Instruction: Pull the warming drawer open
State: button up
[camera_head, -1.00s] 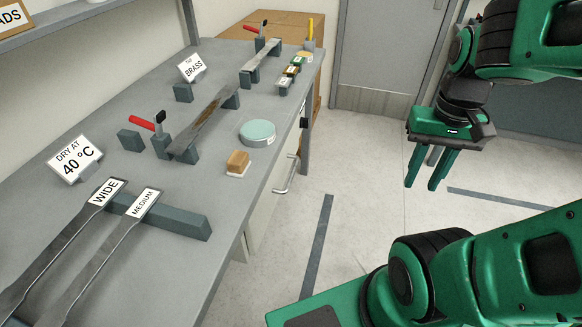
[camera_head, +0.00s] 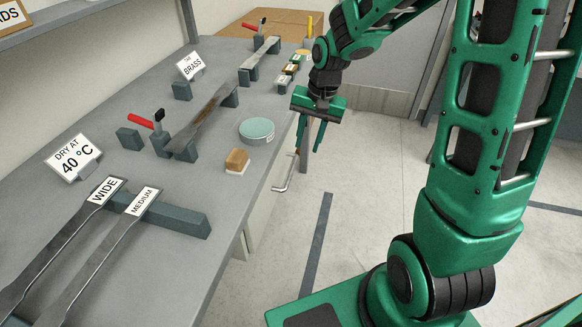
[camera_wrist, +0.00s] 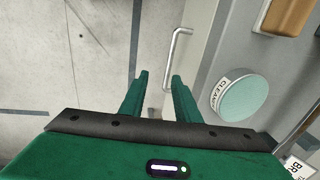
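The drawer's metal bar handle (camera_head: 287,174) stands out from the pale front (camera_head: 262,212) under the bench's right edge. I cannot tell from these views whether the drawer is fully shut. In the wrist view the handle (camera_wrist: 173,60) is just beyond my fingertips, slightly right of the gap between them. My gripper (camera_head: 308,148) is open and empty, fingers pointing down, near the bench edge above and beyond the handle. The fingers (camera_wrist: 159,78) appear apart from the handle, with nothing between them.
The grey bench (camera_head: 215,235) carries a round teal-topped tin (camera_head: 257,130), a wooden block (camera_head: 237,160) on a white base, metal strips on stands and sign cards. The tin sits close to the edge near my gripper. The floor (camera_head: 365,200) beside the bench is clear.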

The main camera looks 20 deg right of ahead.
aim_at(292, 172)
jog(key=w+a+f, duration=0.1)
jog(key=f, duration=0.3)
jog(key=a+f, duration=0.1)
jog(key=f, duration=0.2)
jog(key=w+a+f, duration=0.1)
jog(key=f, duration=0.3)
jog(key=shift+w+a+f, duration=0.25)
jog(key=shift+w+f, duration=0.05)
grip_shut()
jog(key=shift+a, duration=0.1)
